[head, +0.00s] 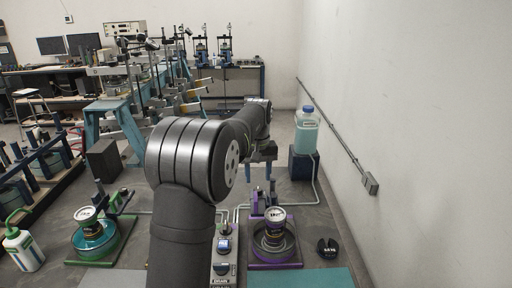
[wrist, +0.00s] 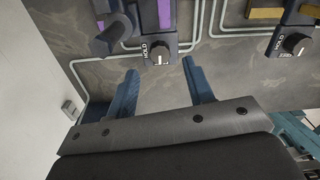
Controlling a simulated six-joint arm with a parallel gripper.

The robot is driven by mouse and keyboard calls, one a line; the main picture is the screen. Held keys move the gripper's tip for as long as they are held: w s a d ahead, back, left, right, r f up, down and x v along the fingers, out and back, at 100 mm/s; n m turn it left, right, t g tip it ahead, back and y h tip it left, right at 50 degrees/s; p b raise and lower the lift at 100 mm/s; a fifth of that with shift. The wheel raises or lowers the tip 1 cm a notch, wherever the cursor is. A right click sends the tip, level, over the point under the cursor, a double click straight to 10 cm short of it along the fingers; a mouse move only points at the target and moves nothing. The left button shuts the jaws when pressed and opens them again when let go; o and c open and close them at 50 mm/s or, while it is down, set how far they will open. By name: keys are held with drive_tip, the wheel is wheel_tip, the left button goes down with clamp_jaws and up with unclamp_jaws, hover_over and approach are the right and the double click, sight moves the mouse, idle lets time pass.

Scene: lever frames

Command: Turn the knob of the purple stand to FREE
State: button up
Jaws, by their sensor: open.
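The word FREE at this knob cannot be read. My gripper (wrist: 160,68) is open and empty, its two blue fingers apart, with the knob just beyond the gap between the tips. In the head view my gripper (head: 261,174) hangs behind the stand, partly hidden by my arm.
A second knob (wrist: 298,43), also marked HOLD, is at the right of the wrist view. A green stand (head: 103,248) is at the left. A bottle of teal liquid (head: 306,135) stands on a dark block near the wall.

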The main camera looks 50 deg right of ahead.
wheel_tip(320, 180, up, 13)
drive_tip(key=s+a+r+t+h, duration=0.1)
drive_tip(key=s+a+r, duration=0.2)
drive_tip(key=s+a, duration=0.3)
drive_tip(key=s+a+r+m+t+h, duration=0.1)
drive_tip(key=s+a+r+t+h, duration=0.1)
drive_tip(key=s+a, duration=0.4)
drive_tip(key=shift+s+a+r+t, duration=0.3)
drive_tip(key=shift+s+a+r, duration=0.1)
drive_tip(key=shift+a+r, duration=0.6)
drive_tip(key=shift+f, duration=0.1)
drive_tip(key=g+y, duration=0.2)
hover_over(258, 189)
drive_tip(key=s+a, duration=0.4)
drive_tip(key=shift+s+d+f+n, duration=0.15)
drive_tip(key=shift+f+n, duration=0.25)
drive_tip(key=shift+f, duration=1.3)
